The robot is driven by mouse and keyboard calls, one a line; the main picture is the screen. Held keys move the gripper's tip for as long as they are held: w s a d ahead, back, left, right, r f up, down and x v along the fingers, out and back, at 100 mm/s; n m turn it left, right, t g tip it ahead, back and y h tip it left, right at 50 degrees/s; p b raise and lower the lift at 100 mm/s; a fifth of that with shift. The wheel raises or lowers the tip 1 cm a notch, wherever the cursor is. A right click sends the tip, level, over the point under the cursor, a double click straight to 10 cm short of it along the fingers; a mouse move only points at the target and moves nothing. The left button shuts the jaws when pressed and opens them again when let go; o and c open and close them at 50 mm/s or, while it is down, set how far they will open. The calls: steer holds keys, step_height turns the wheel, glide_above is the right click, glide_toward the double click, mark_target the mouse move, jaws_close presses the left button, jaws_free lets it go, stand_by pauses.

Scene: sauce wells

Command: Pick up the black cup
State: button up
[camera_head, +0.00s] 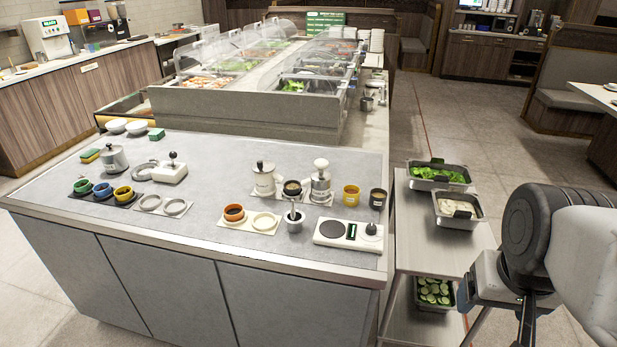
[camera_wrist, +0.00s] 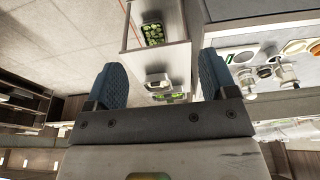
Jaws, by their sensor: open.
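A small black cup (camera_head: 378,199) with a pale label stands upright at the right end of the grey counter (camera_head: 130,222), beside a yellow cup (camera_head: 351,195). Another dark cup (camera_head: 292,188) sits in a light holder between two pale pots. My gripper (camera_wrist: 161,82) is open and empty in the wrist view, its two blue-grey fingers spread over the cart. In the head view my arm is at the right edge, well apart from the black cup. I cannot pick out the black cup for certain in the wrist view.
A metal cart (camera_head: 415,243) with trays of lettuce (camera_head: 438,176) and white food (camera_head: 457,209) stands between my arm and the counter.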

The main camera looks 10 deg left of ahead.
steer(key=shift+o, duration=0.3)
steer(key=shift+o, duration=1)
